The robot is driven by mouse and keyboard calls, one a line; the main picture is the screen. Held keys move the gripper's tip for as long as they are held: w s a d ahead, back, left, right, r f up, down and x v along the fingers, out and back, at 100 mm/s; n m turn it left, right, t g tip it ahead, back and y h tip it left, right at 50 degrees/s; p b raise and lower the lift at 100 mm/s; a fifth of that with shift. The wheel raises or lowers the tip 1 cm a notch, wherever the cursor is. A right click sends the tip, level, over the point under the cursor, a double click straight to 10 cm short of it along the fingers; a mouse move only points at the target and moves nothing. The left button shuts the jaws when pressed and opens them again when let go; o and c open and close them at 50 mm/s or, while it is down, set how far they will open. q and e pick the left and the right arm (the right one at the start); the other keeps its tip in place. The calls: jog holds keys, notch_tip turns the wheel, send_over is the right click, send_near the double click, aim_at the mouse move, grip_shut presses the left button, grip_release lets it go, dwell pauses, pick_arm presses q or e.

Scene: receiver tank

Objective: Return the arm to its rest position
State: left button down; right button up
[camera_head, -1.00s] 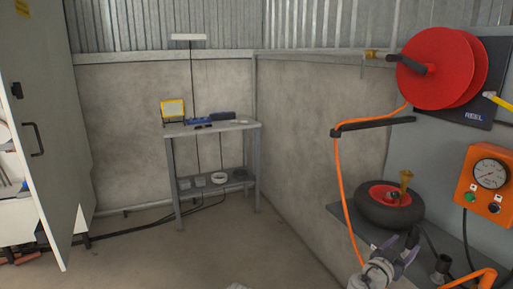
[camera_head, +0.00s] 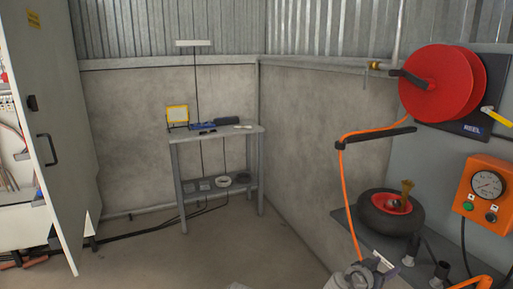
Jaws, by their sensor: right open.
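My right gripper (camera_head: 384,264) shows at the bottom edge, right of centre, in the head view. It is open and nothing shows between its fingers. It is low in front of the grey shelf (camera_head: 345,213) on the right and appears apart from things there. Part of my right arm below it is cut off by the picture edge. My left gripper is out of view.
The shelf bears a small wheel (camera_head: 372,214) with a red hub. An orange hose (camera_head: 347,200) hangs from the red reel (camera_head: 432,85). An orange gauge box (camera_head: 472,204) is at right. A small table (camera_head: 218,134) stands at the back; a cabinet door (camera_head: 60,120) is open at left. The middle floor is mostly clear.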

jog(key=s+a+n+g+y+p, duration=0.3)
jog(key=s+a+n+p, duration=0.1)
jog(key=a, duration=0.6)
jog(key=s+a+n+g+y+p, duration=0.2)
jog(key=s+a+n+y+p, duration=0.2)
jog(key=a, duration=0.6)
jog(key=s+a+n+g+y+p, duration=0.3)
jog(key=s+a+n+y+p, duration=0.1)
jog(key=a, duration=0.6)
jog(key=s+n+p, duration=0.1)
jog(key=s+p, duration=0.1)
jog(key=shift+s+a+r+g+p, duration=0.15)
jog(key=shift+s+a+g+p, duration=0.15)
jog(key=shift+s+a+p, duration=0.1)
